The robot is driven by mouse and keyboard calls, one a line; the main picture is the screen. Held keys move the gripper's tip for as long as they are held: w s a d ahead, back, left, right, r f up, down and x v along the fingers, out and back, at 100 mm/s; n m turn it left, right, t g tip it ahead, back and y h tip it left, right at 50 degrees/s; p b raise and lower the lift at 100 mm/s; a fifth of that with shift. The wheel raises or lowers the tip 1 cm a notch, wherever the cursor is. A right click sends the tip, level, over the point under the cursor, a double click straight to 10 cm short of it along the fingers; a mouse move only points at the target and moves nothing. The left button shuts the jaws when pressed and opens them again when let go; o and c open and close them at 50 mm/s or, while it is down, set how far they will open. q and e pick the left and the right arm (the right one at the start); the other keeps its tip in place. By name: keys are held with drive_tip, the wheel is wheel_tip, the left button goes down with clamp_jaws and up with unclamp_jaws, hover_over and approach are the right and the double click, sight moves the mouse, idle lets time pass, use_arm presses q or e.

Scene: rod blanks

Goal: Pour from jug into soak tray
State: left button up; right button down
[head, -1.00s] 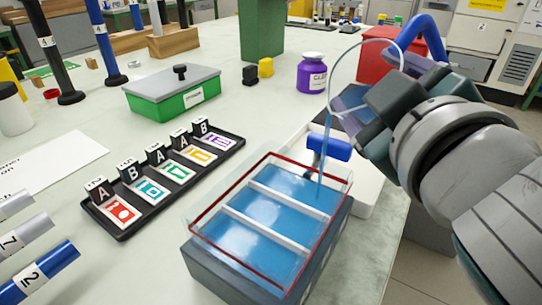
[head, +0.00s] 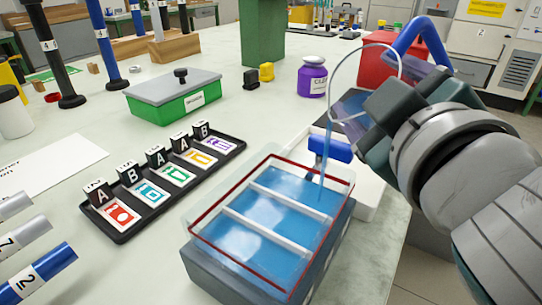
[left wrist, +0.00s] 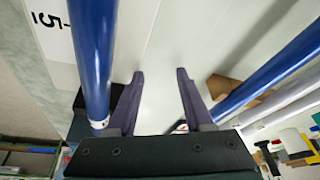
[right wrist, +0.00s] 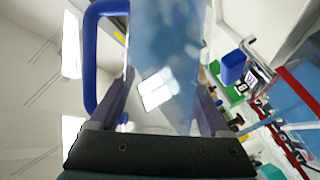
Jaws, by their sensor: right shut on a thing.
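The clear jug with a blue handle (head: 430,40) is tilted in the head view, its mouth over the soak tray. My right gripper (right wrist: 165,95) is shut on the jug (right wrist: 165,45), whose clear wall and blue liquid fill the space between the fingers. A thin blue stream (head: 324,160) falls from the jug into the tray's far compartment, near its right side. The clear soak tray (head: 215,205) has a red rim line, white dividers and blue liquid in its compartments. My left gripper (left wrist: 157,95) is open and empty, with a blue rod (left wrist: 92,60) beside its left finger.
The tray stands on a dark block (head: 225,280) near the table's right edge. A black rack (head: 120,225) of lettered cards lies left of it. A green box (head: 170,100), purple bottle (head: 312,78) and red container (head: 378,65) stand behind. Numbered rods (head: 40,275) show at lower left.

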use_arm(q)
drive_tip(key=shift+a+f+b, duration=0.1)
drive_tip(key=shift+f+b, duration=0.2)
drive_tip(key=shift+b, duration=0.15)
use_arm(e)
drive_tip(key=shift+f+n, duration=0.2)
drive_tip(key=shift+n, duration=0.1)
drive_tip(key=shift+a, duration=0.15)
